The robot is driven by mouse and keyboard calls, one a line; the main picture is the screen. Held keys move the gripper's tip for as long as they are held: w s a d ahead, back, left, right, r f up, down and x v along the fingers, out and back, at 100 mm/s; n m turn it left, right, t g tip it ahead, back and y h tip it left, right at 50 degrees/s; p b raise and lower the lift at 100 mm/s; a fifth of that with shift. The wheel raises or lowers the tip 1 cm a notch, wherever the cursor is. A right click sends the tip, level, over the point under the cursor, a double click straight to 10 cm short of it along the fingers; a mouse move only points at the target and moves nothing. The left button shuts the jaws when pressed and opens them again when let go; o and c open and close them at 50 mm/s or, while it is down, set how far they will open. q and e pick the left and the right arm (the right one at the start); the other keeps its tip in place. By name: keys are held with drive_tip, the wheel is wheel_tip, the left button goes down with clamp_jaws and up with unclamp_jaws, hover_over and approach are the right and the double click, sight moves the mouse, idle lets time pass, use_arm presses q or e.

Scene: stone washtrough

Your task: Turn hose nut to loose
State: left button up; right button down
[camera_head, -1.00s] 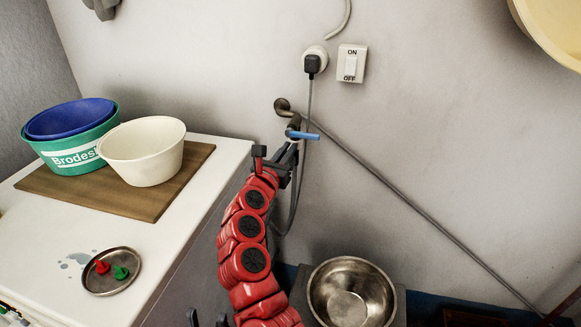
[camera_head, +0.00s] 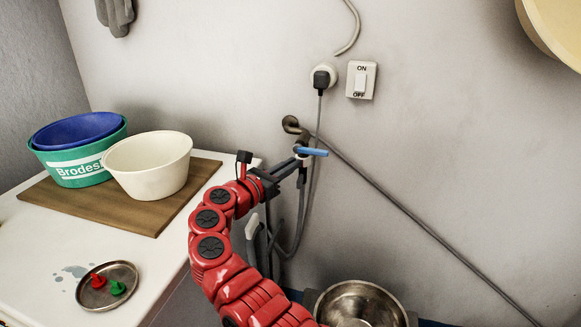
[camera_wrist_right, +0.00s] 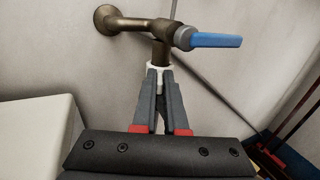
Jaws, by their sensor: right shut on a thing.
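A brass tap (camera_wrist_right: 140,27) with a blue lever (camera_wrist_right: 215,41) sticks out of the wall. In the wrist view a pale hose nut (camera_wrist_right: 159,67) sits under its spout, largely hidden by the fingertips. My right gripper (camera_wrist_right: 159,78) has one finger on each side of the nut and is shut on it. In the head view the right gripper (camera_head: 288,170) reaches the tap from the lower left, just below the blue lever (camera_head: 312,151). A grey hose (camera_head: 298,215) hangs below the tap. My left gripper is not in view.
A white counter (camera_head: 150,262) at the left bears a board with bowls (camera_head: 147,165) and a metal dish (camera_head: 108,273). A metal basin (camera_head: 361,300) stands below the tap. A cable runs from a plug (camera_head: 321,80) down behind the tap.

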drive_tip(key=shift+f, duration=0.15)
drive_tip(key=c, duration=1)
unclamp_jaws()
drive_tip(key=shift+o, duration=0.2)
drive_tip(key=shift+d, duration=0.15)
